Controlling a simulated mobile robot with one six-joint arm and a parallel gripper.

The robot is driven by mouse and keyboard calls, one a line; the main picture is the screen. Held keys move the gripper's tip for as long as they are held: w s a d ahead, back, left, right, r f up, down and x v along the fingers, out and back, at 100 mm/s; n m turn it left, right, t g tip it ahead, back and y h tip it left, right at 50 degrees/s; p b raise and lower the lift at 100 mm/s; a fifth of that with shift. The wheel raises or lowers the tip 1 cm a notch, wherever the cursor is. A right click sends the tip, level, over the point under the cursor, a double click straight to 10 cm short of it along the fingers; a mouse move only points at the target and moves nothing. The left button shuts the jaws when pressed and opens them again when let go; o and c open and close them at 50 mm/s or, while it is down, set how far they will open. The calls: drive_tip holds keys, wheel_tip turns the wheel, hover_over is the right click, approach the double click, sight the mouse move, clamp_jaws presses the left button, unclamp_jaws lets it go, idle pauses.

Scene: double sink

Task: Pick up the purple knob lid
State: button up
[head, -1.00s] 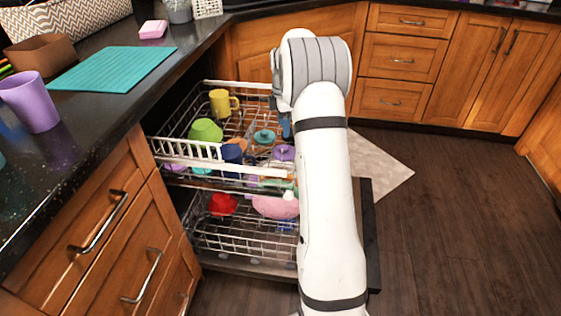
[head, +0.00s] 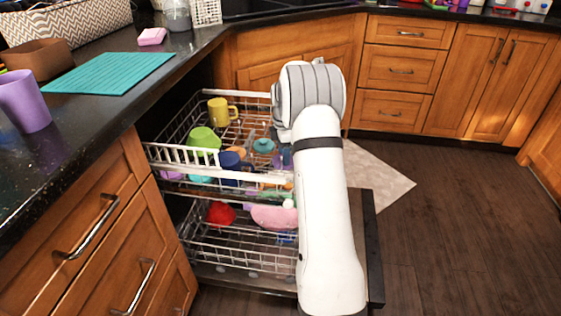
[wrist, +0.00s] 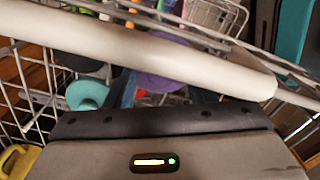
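The purple knob lid (wrist: 160,80) lies in the upper dishwasher rack, ahead of my gripper in the wrist view. A white rail crosses in front of it there and hides part of it. In the head view only a piece of the purple lid (head: 287,156) shows beside my arm. My gripper (wrist: 166,97) has its bluish fingers apart, one on each side of the lid in the picture. The fingertips are mostly hidden behind the rail, and I cannot tell whether they touch the lid. My arm hides the gripper in the head view.
The upper rack (head: 185,154) also holds a yellow mug (head: 221,111), a green cup (head: 203,139), a blue cup (head: 230,162) and a teal lid (head: 263,146). The lower rack holds a red bowl (head: 221,212) and a pink dish (head: 273,217). Floor is free at right.

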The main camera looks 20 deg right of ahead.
drive_tip(key=c, duration=0.9)
drive_tip(key=shift+r, duration=0.1)
